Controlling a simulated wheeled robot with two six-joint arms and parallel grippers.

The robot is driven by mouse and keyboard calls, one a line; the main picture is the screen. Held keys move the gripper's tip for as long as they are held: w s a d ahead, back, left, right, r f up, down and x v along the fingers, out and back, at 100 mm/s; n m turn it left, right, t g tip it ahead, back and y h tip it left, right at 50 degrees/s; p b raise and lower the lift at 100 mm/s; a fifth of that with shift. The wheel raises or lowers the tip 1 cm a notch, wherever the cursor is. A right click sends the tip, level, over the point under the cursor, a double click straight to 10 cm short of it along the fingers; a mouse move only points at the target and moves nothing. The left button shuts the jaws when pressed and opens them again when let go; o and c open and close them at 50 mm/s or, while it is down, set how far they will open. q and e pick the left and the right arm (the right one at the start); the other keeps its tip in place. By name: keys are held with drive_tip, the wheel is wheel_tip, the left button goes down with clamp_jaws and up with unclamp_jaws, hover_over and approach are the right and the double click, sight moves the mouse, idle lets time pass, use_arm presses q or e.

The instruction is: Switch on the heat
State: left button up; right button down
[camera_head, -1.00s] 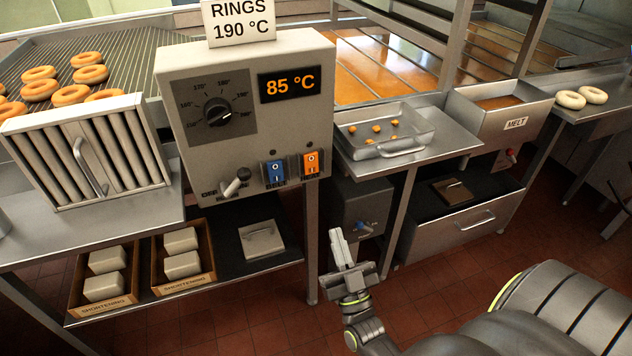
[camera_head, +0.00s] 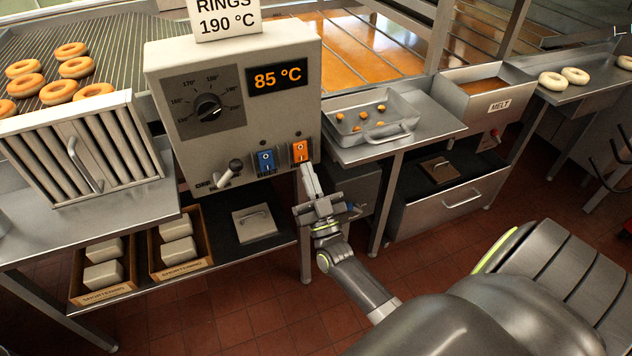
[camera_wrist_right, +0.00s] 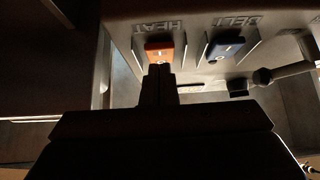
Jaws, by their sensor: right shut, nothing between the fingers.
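The orange heat switch (camera_head: 300,150) is a rocker at the lower right of the grey control box (camera_head: 232,110). In the right wrist view the heat switch (camera_wrist_right: 160,50) sits under raised letters reading HEAT. My right gripper (camera_head: 306,168) is shut and empty, its fingertips just below the orange switch. In the right wrist view the shut fingers (camera_wrist_right: 160,72) overlap the lower part of the switch; I cannot tell whether they touch it. The display (camera_head: 277,77) reads 85 °C. My left gripper is not in view.
The blue belt switch (camera_head: 264,161) is just left of the orange one, with a lever (camera_head: 229,173) farther left. The dial (camera_head: 208,107) is above. A card (camera_head: 225,16) on the box reads RINGS 190 °C. A metal tray (camera_head: 372,118) stands to the right.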

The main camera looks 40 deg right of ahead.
drive_tip(key=shift+w+d, duration=0.15)
drive_tip(key=shift+w, duration=0.35)
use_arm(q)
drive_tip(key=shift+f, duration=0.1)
use_arm(e)
drive_tip(key=shift+f, duration=0.1)
